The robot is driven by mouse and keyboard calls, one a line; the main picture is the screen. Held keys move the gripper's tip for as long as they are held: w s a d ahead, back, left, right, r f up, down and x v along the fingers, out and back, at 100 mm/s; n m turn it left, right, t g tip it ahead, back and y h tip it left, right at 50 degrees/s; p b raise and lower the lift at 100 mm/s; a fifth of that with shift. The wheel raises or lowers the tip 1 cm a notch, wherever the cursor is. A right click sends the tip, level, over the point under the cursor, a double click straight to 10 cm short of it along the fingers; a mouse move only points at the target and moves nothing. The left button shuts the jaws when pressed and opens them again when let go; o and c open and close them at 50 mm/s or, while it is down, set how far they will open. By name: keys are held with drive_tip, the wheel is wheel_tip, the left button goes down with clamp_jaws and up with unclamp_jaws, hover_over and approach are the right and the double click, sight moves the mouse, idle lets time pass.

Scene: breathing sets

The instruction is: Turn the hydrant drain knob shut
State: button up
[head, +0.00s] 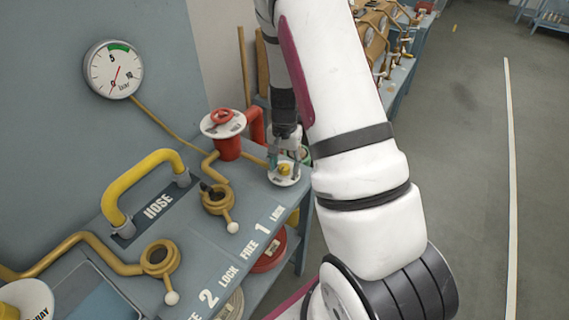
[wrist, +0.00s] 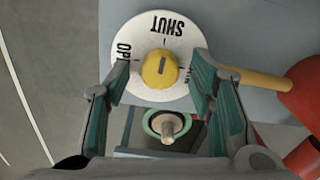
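The yellow drain knob (wrist: 160,70) sits at the middle of a round white dial (wrist: 150,98) marked SHUT and OPEN. In the wrist view SHUT reads upside down at the top and OPEN stands at the left. A short dark mark on the knob runs roughly up and down, but its pointing end is hard to tell. My gripper (wrist: 161,64) is open, with one finger on each side of the knob. Gaps show between both fingers and the knob. In the head view the knob (head: 284,169) is at the bench's far right corner, under my gripper (head: 285,156).
A red hydrant (head: 229,148) with a white top plate stands left of the dial. A yellow HOSE handle (head: 145,180) and brass lock valves (head: 217,201) are nearer. A gauge (head: 113,69) hangs on the wall. Open floor (head: 470,150) lies to the right.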

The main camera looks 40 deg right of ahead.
sight(284, 166)
wheel_tip(284, 166, up, 12)
idle(0.6)
idle(0.4)
drive_tip(key=s+a+r+n+t, duration=0.1)
drive_tip(key=s+a+r+n, duration=0.2)
drive_tip(key=a+r, duration=0.4)
drive_tip(key=s+a+r+n+t, duration=0.2)
drive_tip(key=s+a+r+n, duration=0.15)
drive_tip(key=r, duration=0.45)
drive_tip(key=s+a+r+n+t, duration=0.1)
drive_tip(key=s+a+r+n, duration=0.1)
drive_tip(key=s, duration=0.4)
drive_tip(key=s+a+r+n+t, duration=0.1)
drive_tip(key=s+a+r+n, duration=0.2)
drive_tip(key=s+a+r, duration=0.2)
drive_tip(key=shift+s+a+t, duration=0.3)
drive_tip(key=shift+s+a, duration=0.05)
drive_tip(key=shift+s, duration=0.6)
drive_tip(key=shift+n, duration=0.25)
